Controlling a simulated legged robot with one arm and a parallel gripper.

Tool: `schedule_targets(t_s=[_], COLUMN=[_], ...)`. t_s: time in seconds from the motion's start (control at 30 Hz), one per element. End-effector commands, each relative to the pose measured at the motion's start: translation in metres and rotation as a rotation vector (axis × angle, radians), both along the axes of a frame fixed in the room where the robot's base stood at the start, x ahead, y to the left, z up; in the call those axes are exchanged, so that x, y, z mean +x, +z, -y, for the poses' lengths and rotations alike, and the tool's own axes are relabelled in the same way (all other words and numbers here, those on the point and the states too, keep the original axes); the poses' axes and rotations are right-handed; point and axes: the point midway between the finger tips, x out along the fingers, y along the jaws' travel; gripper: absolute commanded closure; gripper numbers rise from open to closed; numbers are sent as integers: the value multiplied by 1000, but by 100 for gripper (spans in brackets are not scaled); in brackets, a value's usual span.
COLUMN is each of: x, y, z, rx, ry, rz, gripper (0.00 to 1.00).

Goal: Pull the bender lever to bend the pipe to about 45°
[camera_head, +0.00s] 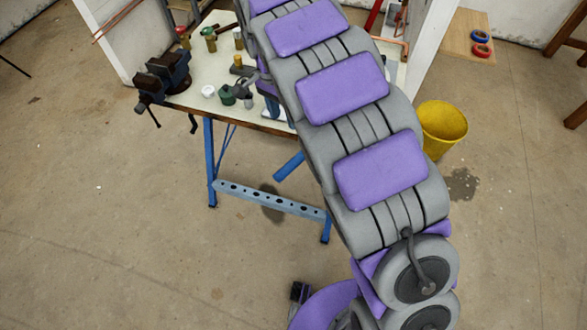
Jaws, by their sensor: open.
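My grey and purple arm runs from the lower right up past the top edge and covers much of the workbench (222,75). My gripper is not visible; it is behind the arm or out of the picture. I cannot make out the bender. A thick blue bar (288,167) sticks out below the bench front beside my arm; I cannot tell whether it is the bender lever or part of the bench frame. A red bar (374,16) shows right of my arm at the back. The pipe being bent cannot be identified.
A dark vise (163,78) is on the bench's left corner. A green can (227,95), a white cup (208,91) and small bottles stand on top. A yellow bucket (441,128) is on the floor at right. Copper pipes (116,20) lean at left.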

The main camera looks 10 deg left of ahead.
Motion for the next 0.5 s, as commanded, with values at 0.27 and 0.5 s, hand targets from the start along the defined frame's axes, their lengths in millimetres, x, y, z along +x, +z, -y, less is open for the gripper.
schedule_targets(t_s=[0.27, 0.5], x=[-3, -8], y=[-23, -67], z=[-1, 9], rx=[-4, 0], ry=[-4, -3], rz=[-5, -2], gripper=[43, 43])
